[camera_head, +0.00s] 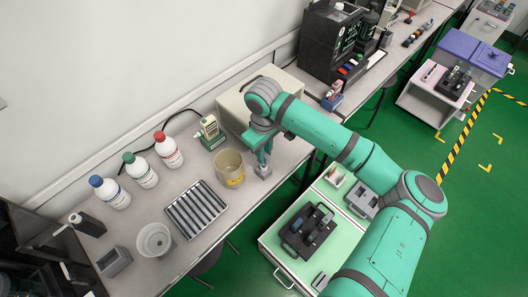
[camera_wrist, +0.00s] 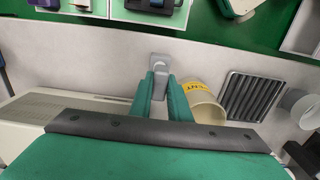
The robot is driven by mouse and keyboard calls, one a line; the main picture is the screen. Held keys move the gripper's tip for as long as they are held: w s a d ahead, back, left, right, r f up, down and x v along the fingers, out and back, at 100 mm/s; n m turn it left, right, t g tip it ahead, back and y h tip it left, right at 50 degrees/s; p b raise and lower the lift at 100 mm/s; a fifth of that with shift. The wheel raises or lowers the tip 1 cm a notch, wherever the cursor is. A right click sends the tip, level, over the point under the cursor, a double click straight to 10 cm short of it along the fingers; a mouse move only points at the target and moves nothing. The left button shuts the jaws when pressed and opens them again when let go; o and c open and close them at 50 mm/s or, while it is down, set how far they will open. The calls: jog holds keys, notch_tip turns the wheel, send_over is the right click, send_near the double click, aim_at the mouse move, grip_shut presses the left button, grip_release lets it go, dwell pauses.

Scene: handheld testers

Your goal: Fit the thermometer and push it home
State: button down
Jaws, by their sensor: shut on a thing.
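My gripper (camera_head: 262,160) points down over the front edge of the bench, right of the yellow-labelled beaker. In the wrist view its two green fingers (camera_wrist: 163,82) are closed around a small grey piece (camera_wrist: 161,66), which I take to be the thermometer. Its lower end also shows below the fingers in the head view (camera_head: 264,171). The fingers hide most of it. I cannot tell whether it touches the bench or sits in a holder. A pale tester in a green stand (camera_head: 210,132) is behind the beaker.
The beaker (camera_head: 230,167) stands close to my fingers. A ribbed grey tray (camera_head: 195,209), capped bottles (camera_head: 140,170) and a white bowl (camera_head: 154,240) are farther left. A beige box (camera_head: 232,103) is behind. A black carrier (camera_head: 308,231) lies on the lower cabinet in front.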

jog(key=shift+f, duration=0.75)
jog(key=c, duration=1.6)
grip_release()
jog(key=shift+r, duration=0.1)
notch_tip(320, 180, up, 11)
jog(key=shift+f, duration=0.2)
